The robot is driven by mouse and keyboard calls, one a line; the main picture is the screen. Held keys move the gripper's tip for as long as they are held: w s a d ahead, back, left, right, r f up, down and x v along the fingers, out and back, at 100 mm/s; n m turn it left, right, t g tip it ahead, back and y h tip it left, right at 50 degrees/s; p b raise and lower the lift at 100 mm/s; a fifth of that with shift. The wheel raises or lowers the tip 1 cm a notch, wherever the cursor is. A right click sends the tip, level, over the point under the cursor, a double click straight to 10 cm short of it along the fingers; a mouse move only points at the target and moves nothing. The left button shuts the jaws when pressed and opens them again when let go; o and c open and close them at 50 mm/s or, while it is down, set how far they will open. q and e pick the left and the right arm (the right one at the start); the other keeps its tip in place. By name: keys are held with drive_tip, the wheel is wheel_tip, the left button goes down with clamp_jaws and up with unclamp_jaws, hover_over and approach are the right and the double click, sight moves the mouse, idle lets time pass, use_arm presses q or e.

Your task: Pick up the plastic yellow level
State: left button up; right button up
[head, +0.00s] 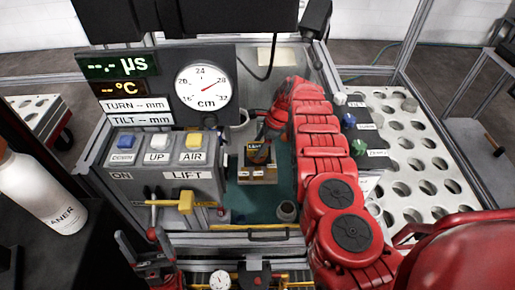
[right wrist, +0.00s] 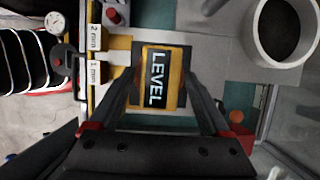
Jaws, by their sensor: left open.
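The yellow level (right wrist: 174,98) has a dark face lettered LEVEL. In the right wrist view it lies in a dark recess of a pale block. In the head view it shows small (head: 257,156) in the middle of the bench. My right gripper (right wrist: 162,88) is open, with one finger to each side of the level in the picture; I cannot tell whether the fingers reach down beside it. My left gripper (head: 146,243) is open and empty at the lower left, in front of the lift panel.
The LIFT panel (head: 165,160) with buttons and a dial gauge (head: 202,88) stand left of the level. A perforated table (head: 405,165) is at right, a white bottle (head: 40,190) at left.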

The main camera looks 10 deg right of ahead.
clamp_jaws()
drive_tip(key=shift+r, duration=0.15)
